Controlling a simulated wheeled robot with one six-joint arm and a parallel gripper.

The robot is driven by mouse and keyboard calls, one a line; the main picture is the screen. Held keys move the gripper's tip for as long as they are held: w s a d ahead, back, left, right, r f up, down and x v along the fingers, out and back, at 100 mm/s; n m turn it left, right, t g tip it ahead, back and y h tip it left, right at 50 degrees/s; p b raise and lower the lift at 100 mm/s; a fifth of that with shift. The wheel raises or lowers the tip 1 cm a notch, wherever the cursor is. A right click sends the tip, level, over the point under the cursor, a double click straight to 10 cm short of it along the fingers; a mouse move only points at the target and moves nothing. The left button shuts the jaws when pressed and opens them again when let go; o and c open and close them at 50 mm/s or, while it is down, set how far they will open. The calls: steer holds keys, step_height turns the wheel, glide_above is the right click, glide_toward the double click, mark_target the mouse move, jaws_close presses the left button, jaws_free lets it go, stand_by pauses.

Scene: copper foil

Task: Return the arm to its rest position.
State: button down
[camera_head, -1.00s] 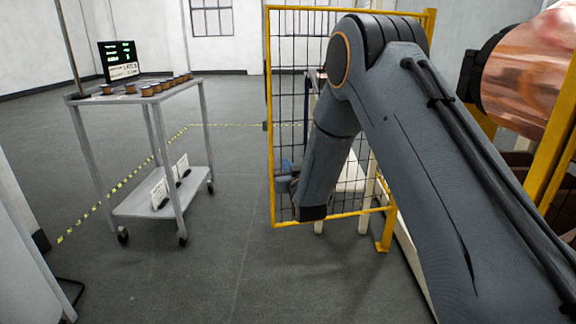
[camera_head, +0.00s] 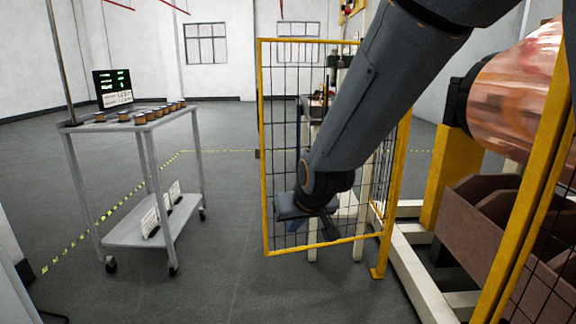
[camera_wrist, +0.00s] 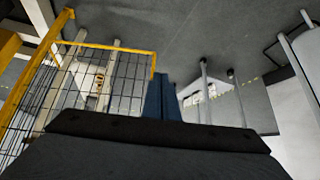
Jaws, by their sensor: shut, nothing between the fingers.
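My arm (camera_head: 385,85) comes in from the top right in the head view and reaches down in front of a yellow-framed mesh gate. My gripper (camera_head: 300,225) is at its lower end, small and partly hidden behind the wrist, in front of the lower part of the mesh. In the wrist view the blue fingers (camera_wrist: 161,98) stand together above the dark edge of the gripper body. They are shut and hold nothing. I cannot tell whether the gripper touches the mesh.
The yellow mesh gate (camera_head: 262,150) stands close to my arm. A grey trolley (camera_head: 135,236) with several copper spools (camera_head: 150,112) and a small screen (camera_head: 113,88) is at left. A copper foil roll (camera_head: 515,90) and brown bins (camera_head: 480,215) are at right. Floor between trolley and gate is clear.

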steer(key=s+d+r+g+h+p, duration=0.1)
steer(key=s+d+g, duration=0.3)
steer(key=s, duration=1)
steer(key=s+d+r+g+h, duration=0.1)
steer(key=s+d+r+g, duration=0.2)
steer(key=s, duration=1.2)
steer(key=d+r+m+p, duration=0.3)
steer(key=d+r+p, duration=0.7)
steer(key=p, duration=1)
steer(key=shift+w+d+r, duration=0.2)
steer(key=shift+d+r, duration=0.05)
steer(key=shift+d, duration=0.25)
